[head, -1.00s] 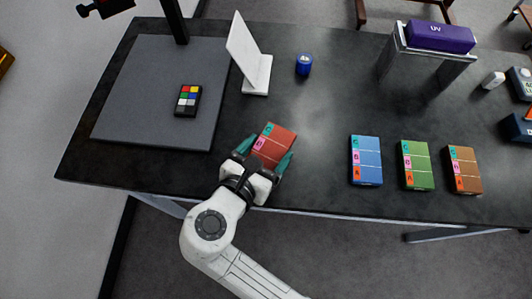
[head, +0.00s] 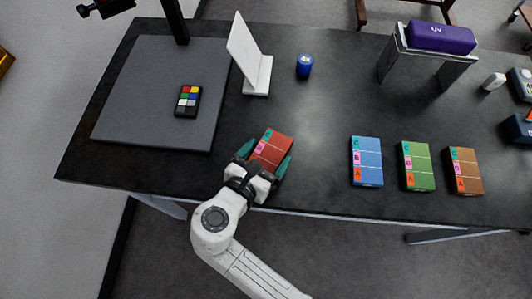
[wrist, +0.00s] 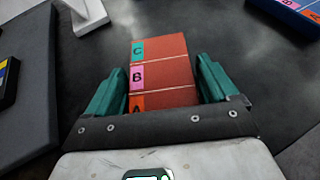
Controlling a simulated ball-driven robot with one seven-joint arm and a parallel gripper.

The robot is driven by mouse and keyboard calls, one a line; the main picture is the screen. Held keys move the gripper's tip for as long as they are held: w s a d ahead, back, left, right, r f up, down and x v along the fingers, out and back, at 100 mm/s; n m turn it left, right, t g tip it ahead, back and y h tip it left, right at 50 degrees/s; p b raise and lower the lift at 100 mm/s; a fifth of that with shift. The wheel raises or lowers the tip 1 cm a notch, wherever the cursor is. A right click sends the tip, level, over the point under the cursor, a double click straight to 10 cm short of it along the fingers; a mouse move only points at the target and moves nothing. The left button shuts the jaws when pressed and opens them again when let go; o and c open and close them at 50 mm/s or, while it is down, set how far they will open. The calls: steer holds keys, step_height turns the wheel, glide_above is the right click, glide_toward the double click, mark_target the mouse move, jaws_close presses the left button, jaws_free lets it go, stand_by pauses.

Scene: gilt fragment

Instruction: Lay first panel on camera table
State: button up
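The red panel (head: 272,150), with coloured labels C, B and A down its left side, is between the two teal fingers of my gripper (head: 265,160). In the wrist view the panel (wrist: 165,75) runs lengthwise away from the palm, with a finger close along each side. My gripper is shut on it. It is over the dark table (head: 310,120), near the front edge; whether it touches the top I cannot tell. The grey camera board (head: 150,60) lies to the left, under a camera (head: 100,8) on a post.
A colour chart (head: 188,101) lies on the board. A white upright stand (head: 245,55) and a blue pot (head: 304,66) are behind the gripper. Blue (head: 367,160), green (head: 416,165) and brown (head: 465,170) panels lie to the right. A purple UV box (head: 440,37) stands at the back right.

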steer(key=shift+o, duration=1)
steer(key=shift+r, duration=0.15)
steer(key=v, duration=1.2)
steer(key=shift+s, duration=0.1)
